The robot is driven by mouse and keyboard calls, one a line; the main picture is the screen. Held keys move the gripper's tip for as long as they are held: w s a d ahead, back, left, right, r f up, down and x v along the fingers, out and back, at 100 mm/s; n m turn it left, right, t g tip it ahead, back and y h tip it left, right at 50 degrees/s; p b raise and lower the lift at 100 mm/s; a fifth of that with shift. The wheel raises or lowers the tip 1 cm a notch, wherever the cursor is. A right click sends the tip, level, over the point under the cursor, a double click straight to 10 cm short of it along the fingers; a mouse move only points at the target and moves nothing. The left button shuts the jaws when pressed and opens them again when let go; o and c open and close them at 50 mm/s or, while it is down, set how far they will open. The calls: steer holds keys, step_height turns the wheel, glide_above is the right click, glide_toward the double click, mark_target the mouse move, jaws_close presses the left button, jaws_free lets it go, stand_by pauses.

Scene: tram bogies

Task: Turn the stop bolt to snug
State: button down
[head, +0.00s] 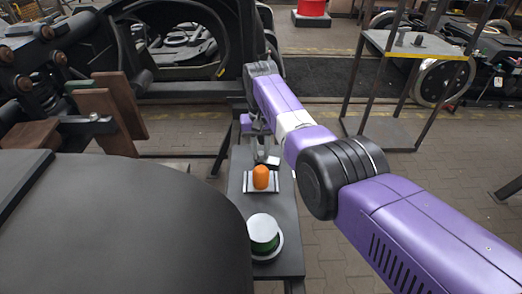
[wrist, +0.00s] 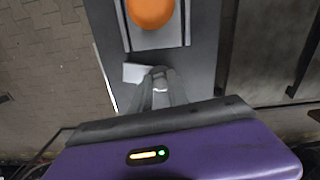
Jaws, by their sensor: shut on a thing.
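My gripper (wrist: 160,82) is low over the narrow dark bench, just beyond the orange piece. Its fingers are close together, shut on a small grey thing, apparently the stop bolt, which they mostly hide. I cannot see how far the bolt is turned. A pale grey block (wrist: 135,72) sits right beside the fingertips; it also shows in the head view (head: 273,162). In the head view my gripper (head: 262,153) points down at the bench's far part.
The orange rounded piece (head: 260,177) stands on a light-edged plate, also in the wrist view (wrist: 150,12). A green and white round item (head: 263,235) is at the near end of the bench (head: 287,215). A metal stand (head: 412,45) is at right. Paved floor is clear between.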

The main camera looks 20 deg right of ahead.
mark_target(259, 153)
steer(key=m, duration=0.5)
steer(key=shift+a+m, duration=0.1)
steer(key=shift+m, duration=0.2)
steer(key=m+b, duration=0.1)
steer(key=m, duration=0.4)
steer(key=shift+w, duration=0.15)
steer(key=shift+m, duration=0.3)
steer(key=c, duration=1.3)
jaws_free()
steer(key=shift+o, duration=0.2)
steer(key=shift+r, duration=0.1)
step_height(259, 153, up, 8)
steer(key=shift+a+f, duration=0.1)
steer(key=shift+f, duration=0.1)
